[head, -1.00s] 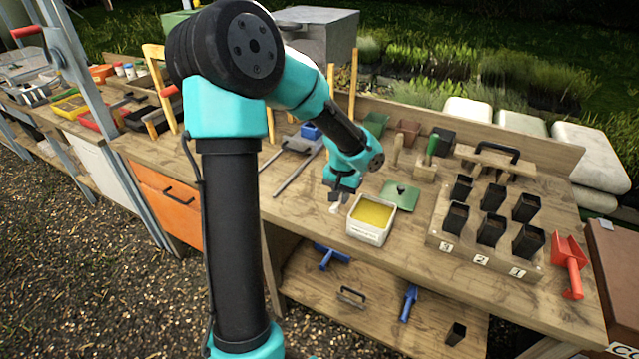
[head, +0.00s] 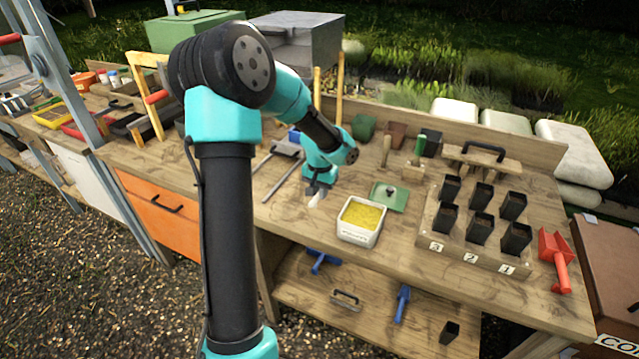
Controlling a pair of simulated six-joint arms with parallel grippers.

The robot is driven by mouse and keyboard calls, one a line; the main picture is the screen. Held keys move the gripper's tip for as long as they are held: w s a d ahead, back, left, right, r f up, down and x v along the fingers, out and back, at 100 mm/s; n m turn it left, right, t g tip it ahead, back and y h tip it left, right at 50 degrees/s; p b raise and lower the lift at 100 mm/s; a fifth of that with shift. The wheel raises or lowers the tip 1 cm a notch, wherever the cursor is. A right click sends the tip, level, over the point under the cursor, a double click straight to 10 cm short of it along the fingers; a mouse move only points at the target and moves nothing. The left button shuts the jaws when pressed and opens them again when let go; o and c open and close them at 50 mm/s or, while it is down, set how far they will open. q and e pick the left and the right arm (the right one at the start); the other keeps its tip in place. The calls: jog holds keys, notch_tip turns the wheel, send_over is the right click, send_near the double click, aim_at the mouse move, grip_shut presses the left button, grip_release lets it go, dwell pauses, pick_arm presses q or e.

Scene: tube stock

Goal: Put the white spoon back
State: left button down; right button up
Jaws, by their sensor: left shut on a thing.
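My left gripper (head: 317,188) points down over the bench, a little left of and behind a white box. It is shut on a small white thing, which looks like the white spoon (head: 315,200). Only a bit of the spoon shows below the fingers, and I cannot tell whether it touches the bench. The white box (head: 354,237) is open, with yellow material inside. A green lid with a knob (head: 389,197) lies flat on the bench just behind and right of the box. My right gripper is out of view.
A wooden rack (head: 462,255) with several black pots stands to the right, and a red scoop (head: 556,258) lies beyond it. Grey metal rods (head: 281,173) lie left of the gripper. Blue tools (head: 402,303) lie on the lower shelf (head: 375,318).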

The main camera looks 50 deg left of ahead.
pick_arm(q)
jog(key=w+a, duration=0.4)
jog(key=w+a+f, duration=0.1)
jog(key=w+a, duration=0.1)
jog(key=a, duration=0.1)
jog(key=shift+w, duration=0.1)
jog(key=shift+f, duration=1.7)
jog(key=shift+f, duration=0.1)
jog(key=c, duration=1.1)
grip_release()
